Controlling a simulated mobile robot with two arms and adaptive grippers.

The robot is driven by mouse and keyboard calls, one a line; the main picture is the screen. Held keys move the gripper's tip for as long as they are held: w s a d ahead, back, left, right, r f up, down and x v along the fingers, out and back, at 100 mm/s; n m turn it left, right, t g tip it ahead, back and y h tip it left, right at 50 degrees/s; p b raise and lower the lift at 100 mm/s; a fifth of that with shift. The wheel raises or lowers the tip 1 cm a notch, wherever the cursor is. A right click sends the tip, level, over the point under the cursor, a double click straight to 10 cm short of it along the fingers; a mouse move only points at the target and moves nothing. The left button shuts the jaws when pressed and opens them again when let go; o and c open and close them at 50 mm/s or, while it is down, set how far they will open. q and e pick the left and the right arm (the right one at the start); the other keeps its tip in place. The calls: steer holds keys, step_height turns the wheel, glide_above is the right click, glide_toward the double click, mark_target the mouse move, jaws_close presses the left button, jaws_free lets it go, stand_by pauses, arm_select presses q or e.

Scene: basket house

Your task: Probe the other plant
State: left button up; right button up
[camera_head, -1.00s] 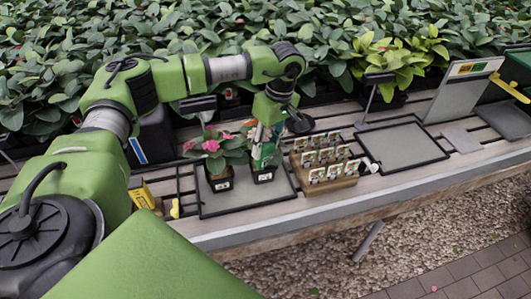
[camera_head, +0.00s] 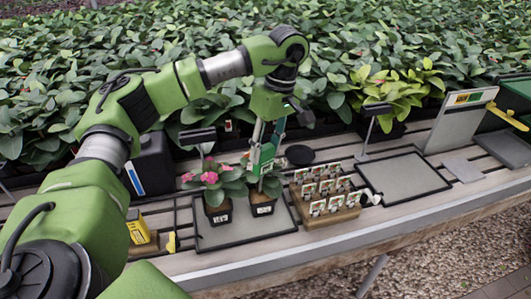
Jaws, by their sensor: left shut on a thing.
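Two potted plants in small black pots stand side by side on the left tray (camera_head: 240,235). My left gripper (camera_head: 267,140) points down above the right plant, shut on a green handheld probe (camera_head: 262,158). The probe's lower end is among the right plant's leaves, so I cannot tell whether its tip touches the soil. My right gripper is not in view.
A wooden block of small labelled packets (camera_head: 325,190) stands right of the plants. An empty framed tray (camera_head: 405,176) lies further right. A yellow item (camera_head: 138,228) sits at the left. Dense foliage fills the back.

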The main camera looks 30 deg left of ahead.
arm_select(q)
step_height(320, 180, up, 3)
steer(key=shift+w+d+f+p, duration=0.1)
steer(key=shift+w+f+p, duration=0.1)
steer(key=shift+p, duration=0.9)
steer(key=shift+w+d+r+p, duration=0.1)
steer(key=shift+w+r+p, duration=0.05)
steer(key=shift+r+p, duration=1.2)
steer(key=shift+w+d+r+p, duration=0.1)
steer(key=shift+r+p, duration=0.95)
steer(key=shift+r, duration=0.55)
